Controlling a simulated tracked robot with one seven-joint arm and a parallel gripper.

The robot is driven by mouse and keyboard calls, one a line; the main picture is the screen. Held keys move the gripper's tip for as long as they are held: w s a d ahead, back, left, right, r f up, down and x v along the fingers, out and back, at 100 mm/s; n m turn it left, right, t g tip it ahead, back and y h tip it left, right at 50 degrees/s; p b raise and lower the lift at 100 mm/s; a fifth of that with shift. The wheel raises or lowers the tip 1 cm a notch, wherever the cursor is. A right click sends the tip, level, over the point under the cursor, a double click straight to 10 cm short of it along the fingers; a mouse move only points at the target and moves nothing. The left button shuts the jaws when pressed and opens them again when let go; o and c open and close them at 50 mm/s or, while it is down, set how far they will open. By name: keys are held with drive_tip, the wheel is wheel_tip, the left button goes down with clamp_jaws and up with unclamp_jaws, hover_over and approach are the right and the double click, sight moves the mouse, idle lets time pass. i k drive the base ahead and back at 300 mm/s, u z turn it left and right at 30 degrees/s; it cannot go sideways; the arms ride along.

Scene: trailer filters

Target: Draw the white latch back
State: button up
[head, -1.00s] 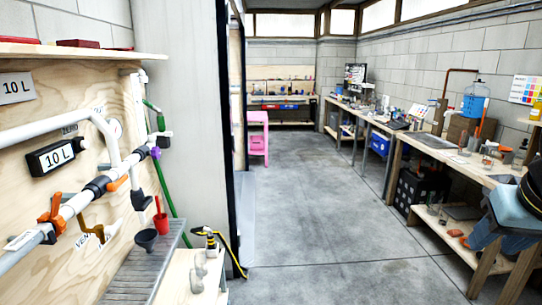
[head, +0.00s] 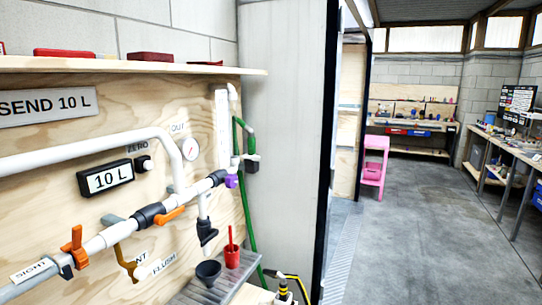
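I cannot make out a white latch in the head view. A pale grey-white panel (head: 285,130) stands just right of the plywood board, with a dark vertical edge (head: 329,150) on its right side; no latch shows on it. White pipes (head: 70,158) run across the plywood board (head: 60,225). My gripper is not in view.
A grey slatted shelf (head: 215,283) holds a black funnel (head: 208,270) and red cup (head: 232,258). Open concrete floor (head: 420,240) lies right, with a pink stool (head: 373,168) beyond.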

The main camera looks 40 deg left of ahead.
sight(254, 158)
drive_tip(key=u, duration=0.3)
drive_tip(key=i, duration=1.1)
drive_tip(key=u, duration=0.7)
drive_tip(key=i, duration=0.65)
drive_tip(key=u, duration=0.25)
drive_tip(key=k, duration=0.85)
drive_tip(key=u, duration=0.2)
drive_tip(key=i, duration=0.85)
drive_tip(key=z, duration=0.15)
